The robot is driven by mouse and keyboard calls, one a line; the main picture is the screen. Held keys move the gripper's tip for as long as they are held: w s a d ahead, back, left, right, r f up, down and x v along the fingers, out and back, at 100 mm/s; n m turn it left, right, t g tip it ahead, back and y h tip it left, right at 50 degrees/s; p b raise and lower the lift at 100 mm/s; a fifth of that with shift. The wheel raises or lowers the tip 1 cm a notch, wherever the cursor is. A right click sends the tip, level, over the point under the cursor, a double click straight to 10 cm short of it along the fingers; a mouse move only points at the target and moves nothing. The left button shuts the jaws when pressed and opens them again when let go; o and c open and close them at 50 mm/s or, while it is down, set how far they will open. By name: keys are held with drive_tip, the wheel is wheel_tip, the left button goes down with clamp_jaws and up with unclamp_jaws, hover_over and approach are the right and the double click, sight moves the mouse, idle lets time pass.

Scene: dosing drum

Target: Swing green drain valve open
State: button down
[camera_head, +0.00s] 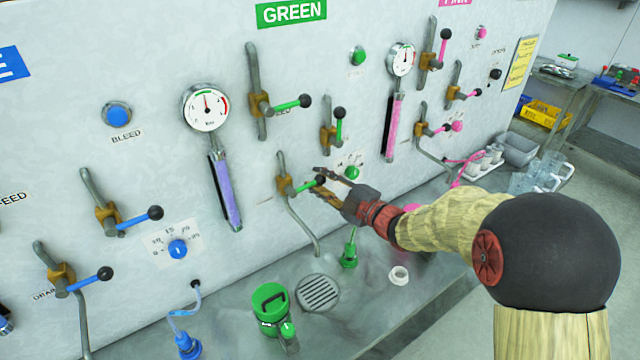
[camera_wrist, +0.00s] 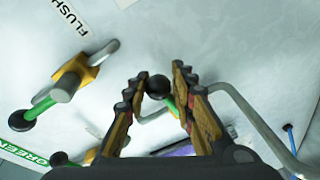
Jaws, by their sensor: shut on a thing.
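The green drain valve (camera_head: 285,186) sits on a grey pipe low on the panel under the GREEN sign. Its green lever (camera_head: 305,186) points right, across the pipe, and ends in a black knob (camera_head: 320,180). My gripper (camera_head: 324,184) reaches in from the right and is shut on the lever's knob end. In the wrist view, the black knob (camera_wrist: 158,86) shows between the two fingers of my gripper (camera_wrist: 158,82), with part of the green lever beyond it. The valve body is mostly hidden there.
Another green-handled valve (camera_head: 328,133) is just above right, and one (camera_head: 262,104) is higher left. A green dial (camera_head: 353,172) is close behind my gripper. A green container (camera_head: 269,305) and a round drain grate (camera_head: 317,292) are on the ledge below.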

sight(283, 163)
drive_tip(key=r+n+b, duration=0.2)
drive_tip(key=a+r+n+b, duration=0.1)
drive_tip(key=shift+s+r+n+b, duration=0.25)
drive_tip(key=shift+r+n+b, duration=0.05)
drive_tip(key=shift+r+n, duration=0.1)
drive_tip(key=shift+s+a+r+n+h+b, duration=0.15)
drive_tip(key=shift+a+r+n+h+b, duration=0.1)
drive_tip(key=shift+r+n+b, duration=0.3)
drive_tip(key=shift+s+a+r+n+h+b, duration=0.15)
drive_tip(key=shift+r+n+h+b, duration=0.15)
drive_tip(key=shift+n+b, duration=0.35)
drive_tip(key=shift+s+a+r+n+b, duration=0.3)
drive_tip(key=shift+a+r+n+b, duration=0.15)
drive_tip(key=shift+n+b, duration=0.4)
drive_tip(key=a+n+b, duration=0.1)
drive_tip(key=n+b, duration=0.1)
drive_tip(key=s+a+r+n+h+b, duration=0.1)
drive_tip(key=b, duration=0.1)
drive_tip(key=shift+s+a+r+n+h, duration=0.1)
drive_tip(key=shift+s+r+n+h, duration=0.15)
drive_tip(key=shift+s+n, duration=0.1)
drive_tip(key=shift+s+a+n+t+h+b, duration=0.2)
drive_tip(key=shift+s+a+n+b, duration=0.15)
drive_tip(key=shift+a+n+b, duration=0.3)
drive_tip(key=shift+s+a+n+t+h+b, duration=0.1)
drive_tip(key=shift+s+a+n+h+b, duration=0.2)
drive_tip(key=shift+n+b, duration=0.55)
drive_tip(key=shift+a, duration=0.15)
drive_tip(key=shift+f, duration=0.15)
